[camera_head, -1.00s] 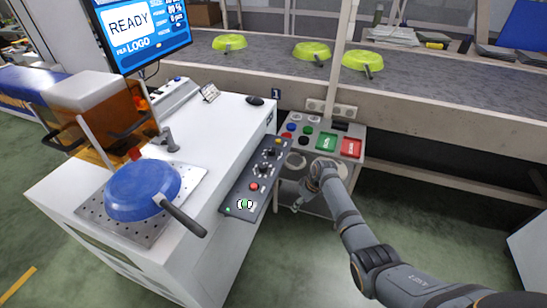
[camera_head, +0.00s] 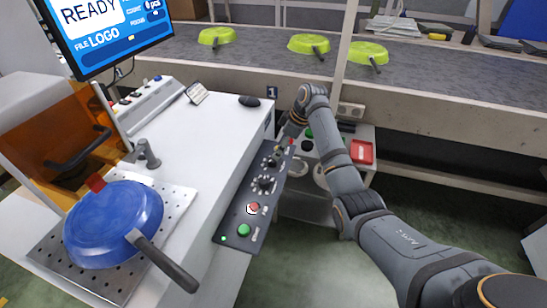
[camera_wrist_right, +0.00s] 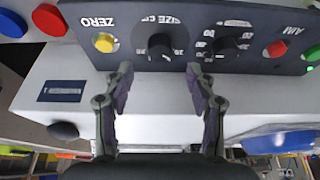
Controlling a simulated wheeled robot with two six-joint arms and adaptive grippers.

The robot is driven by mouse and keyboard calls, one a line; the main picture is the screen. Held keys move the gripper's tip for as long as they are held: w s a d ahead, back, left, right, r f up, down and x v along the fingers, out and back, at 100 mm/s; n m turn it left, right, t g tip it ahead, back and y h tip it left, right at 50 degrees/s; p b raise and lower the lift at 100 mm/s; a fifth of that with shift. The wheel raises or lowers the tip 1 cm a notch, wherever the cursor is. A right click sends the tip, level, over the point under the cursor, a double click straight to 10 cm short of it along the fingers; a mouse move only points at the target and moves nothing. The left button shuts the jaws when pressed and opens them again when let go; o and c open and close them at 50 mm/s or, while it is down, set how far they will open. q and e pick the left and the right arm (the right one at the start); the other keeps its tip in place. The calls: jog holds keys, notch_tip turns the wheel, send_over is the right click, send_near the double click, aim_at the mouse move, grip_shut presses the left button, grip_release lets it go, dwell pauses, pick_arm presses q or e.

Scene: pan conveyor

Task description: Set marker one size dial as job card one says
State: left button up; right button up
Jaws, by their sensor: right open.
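The marker one control panel (camera_head: 240,215) is a dark strip along the machine's right edge. In the right wrist view, the black size dial (camera_wrist_right: 160,46) sits under the lettering SIZE, between the yellow ZERO button (camera_wrist_right: 104,42) and a second black dial (camera_wrist_right: 228,48). My right gripper (camera_wrist_right: 158,88) is open and empty, its fingers pointing at the panel, either side of the size dial's line and apart from it. In the head view my right gripper (camera_head: 283,147) is over the panel's far end, partly hiding it. The job card (camera_head: 197,93) stands on the white top; its text is unreadable. My left gripper is not in view.
A blue pan (camera_head: 112,222) lies on the perforated plate (camera_head: 178,205), handle toward the front. The screen (camera_head: 100,30) reads READY and LOGO. Green pans (camera_head: 308,44) sit on the conveyor (camera_head: 262,50). A second button box (camera_head: 362,152) stands behind my arm.

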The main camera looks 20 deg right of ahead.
aim_at(274, 160)
jog(key=x, duration=0.6)
jog(key=shift+f+b, duration=0.1)
jog(key=shift+b, duration=0.3)
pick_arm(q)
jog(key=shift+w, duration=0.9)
